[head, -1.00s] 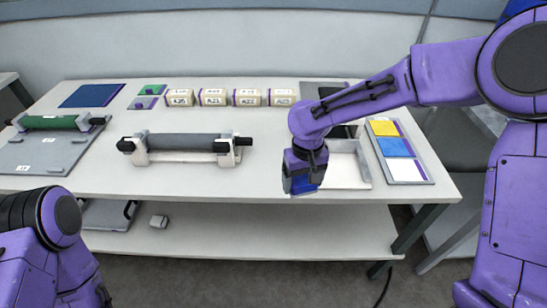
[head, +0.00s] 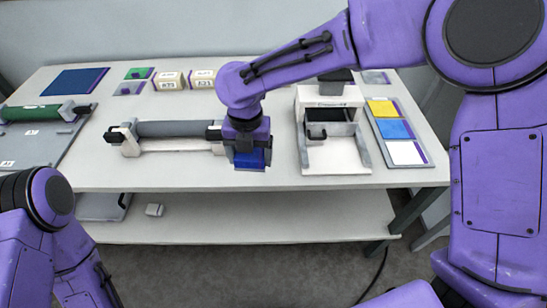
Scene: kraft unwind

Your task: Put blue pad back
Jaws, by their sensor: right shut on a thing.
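My right gripper (head: 246,148) is shut on a blue pad (head: 256,160). It holds the pad near the table's front edge, beside the right end of the grey roller; I cannot tell whether the pad touches anything below. A flat blue panel (head: 76,81) lies at the back left of the table. A tray (head: 431,160) at the right holds yellow, blue and white squares, the blue square (head: 395,130) in the middle. My left arm shows at the lower left, but its gripper is out of view.
The grey roller (head: 168,129) rests in a white stand at the centre. A green roller (head: 30,113) lies at the left. A white device with an open front (head: 334,168) stands between my right gripper and the tray. Labelled blocks (head: 168,82) stand at the back, partly hidden by my arm.

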